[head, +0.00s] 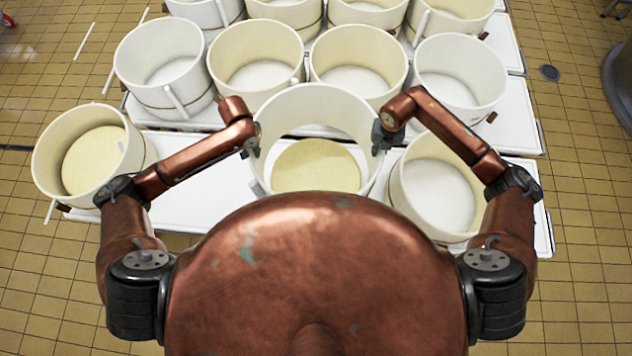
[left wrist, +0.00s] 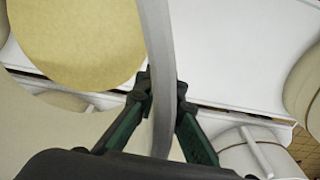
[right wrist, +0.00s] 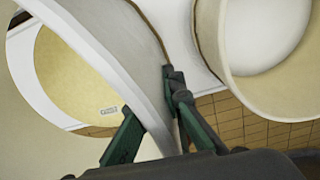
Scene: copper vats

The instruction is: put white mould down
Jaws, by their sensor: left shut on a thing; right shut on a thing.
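The white mould (head: 315,112) is an off-white ring at the centre of the head view, between my two grippers. Its lower end looks open, and a yellow disc (head: 315,166) on a white surface shows through it. The mould appears to be held above that surface; its near side is hidden by my body. My left gripper (head: 252,141) is shut on its left wall, and the left wrist view shows the wall (left wrist: 160,50) between the fingers. My right gripper (head: 380,137) is shut on its right wall, also seen in the right wrist view (right wrist: 110,55).
A tilted cream mould (head: 125,140) holding a yellow disc is at the left. Another mould (head: 435,190) is close on the right. Several moulds stand in rows behind. Bare white table (head: 205,185) lies between the left mould and the held one.

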